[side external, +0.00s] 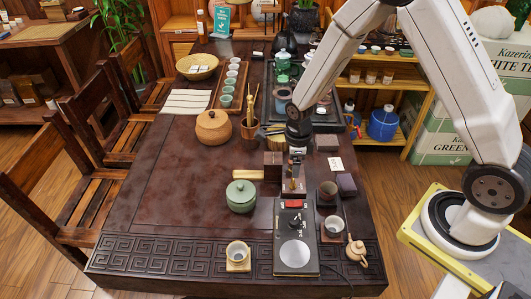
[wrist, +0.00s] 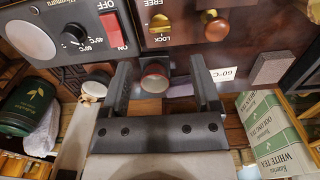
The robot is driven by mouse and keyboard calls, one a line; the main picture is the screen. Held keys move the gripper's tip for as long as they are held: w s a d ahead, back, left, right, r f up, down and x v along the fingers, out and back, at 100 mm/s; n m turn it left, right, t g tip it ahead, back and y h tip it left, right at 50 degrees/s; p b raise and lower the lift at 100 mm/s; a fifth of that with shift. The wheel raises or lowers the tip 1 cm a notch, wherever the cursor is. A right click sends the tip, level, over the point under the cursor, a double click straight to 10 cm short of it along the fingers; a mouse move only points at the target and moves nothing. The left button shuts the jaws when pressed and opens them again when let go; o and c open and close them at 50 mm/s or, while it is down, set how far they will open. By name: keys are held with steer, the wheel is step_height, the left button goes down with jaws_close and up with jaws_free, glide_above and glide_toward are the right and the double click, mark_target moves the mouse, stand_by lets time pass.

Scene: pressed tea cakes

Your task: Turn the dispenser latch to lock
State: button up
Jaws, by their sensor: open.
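The brass dispenser latch (wrist: 159,24) is at the top of the wrist view, on a dark wooden face. Lettering reads FREE above it and what seems to be LOCK below it, both upside down. I cannot tell exactly which way it points. A copper-coloured knob (wrist: 213,25) sits to its right. My gripper (wrist: 160,72) is open and empty, with its fingers short of the latch and apart from it. In the side view my gripper (side external: 297,152) hangs over the small wooden dispenser (side external: 293,186) behind the hot plate and hides part of it; the latch is too small to make out there.
The black hot plate (side external: 295,232), with a red switch (wrist: 111,22), stands in front of the dispenser. A green lidded pot (side external: 241,197) is to the left. A dark cup (side external: 328,190), a white cup (side external: 334,224) and a small teapot (side external: 356,252) are to the right.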

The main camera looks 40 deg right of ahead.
mark_target(293, 182)
steer(key=shift+f, duration=3.65)
jaws_close()
